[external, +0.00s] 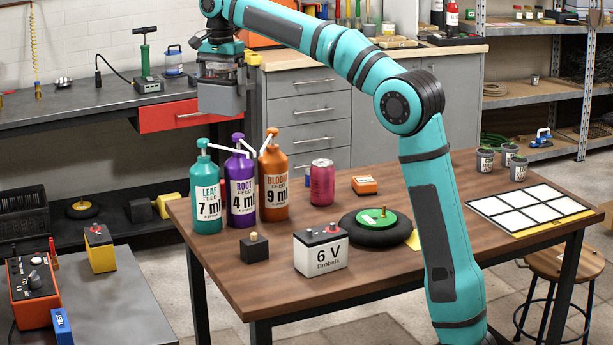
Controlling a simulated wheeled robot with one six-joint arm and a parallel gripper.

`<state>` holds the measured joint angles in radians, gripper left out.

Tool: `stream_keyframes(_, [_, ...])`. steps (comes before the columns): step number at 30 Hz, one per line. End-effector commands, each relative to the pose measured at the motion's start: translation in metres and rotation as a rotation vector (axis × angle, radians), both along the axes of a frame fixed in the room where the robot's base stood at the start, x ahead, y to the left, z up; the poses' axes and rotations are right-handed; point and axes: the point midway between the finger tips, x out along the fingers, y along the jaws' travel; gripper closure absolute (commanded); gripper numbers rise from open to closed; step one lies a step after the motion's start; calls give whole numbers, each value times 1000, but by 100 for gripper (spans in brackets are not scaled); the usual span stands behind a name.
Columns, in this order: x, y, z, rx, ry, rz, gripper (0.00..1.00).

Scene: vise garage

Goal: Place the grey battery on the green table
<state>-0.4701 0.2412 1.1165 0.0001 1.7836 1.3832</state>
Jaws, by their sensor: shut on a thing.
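My gripper (222,66) is at the upper left of the external view, shut on a grey block that looks like the grey battery (222,99). The battery hangs upright in the air, in front of the red drawer and above the pump bottles. Its top is partly hidden by the fingers. No table with a green top is clear to me. A round green disc (376,217) lies on a black tyre on the brown wooden table (225,276).
Teal (206,196), purple (241,190) and orange (273,182) pump bottles stand below the battery. A white 6 V battery (320,252), a black block (254,249) and a red can (322,183) are on the table. A gridded white panel (530,207) lies at right.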

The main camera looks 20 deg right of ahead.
Motion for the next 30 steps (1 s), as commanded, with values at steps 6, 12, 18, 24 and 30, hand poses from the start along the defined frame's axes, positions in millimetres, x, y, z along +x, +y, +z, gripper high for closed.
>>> stream_keyframes(6, [-29, 62, 1, 1, -2, -86, 63])
stream_keyframes(12, [-60, 115, 1, 1, -2, -171, 63])
stream_keyframes(18, [-94, 165, 1, 1, -2, -258, 63])
stream_keyframes(24, [-134, 213, 0, 1, -1, -343, 63])
stream_keyframes(30, [-178, 257, 0, 2, -1, -429, 63])
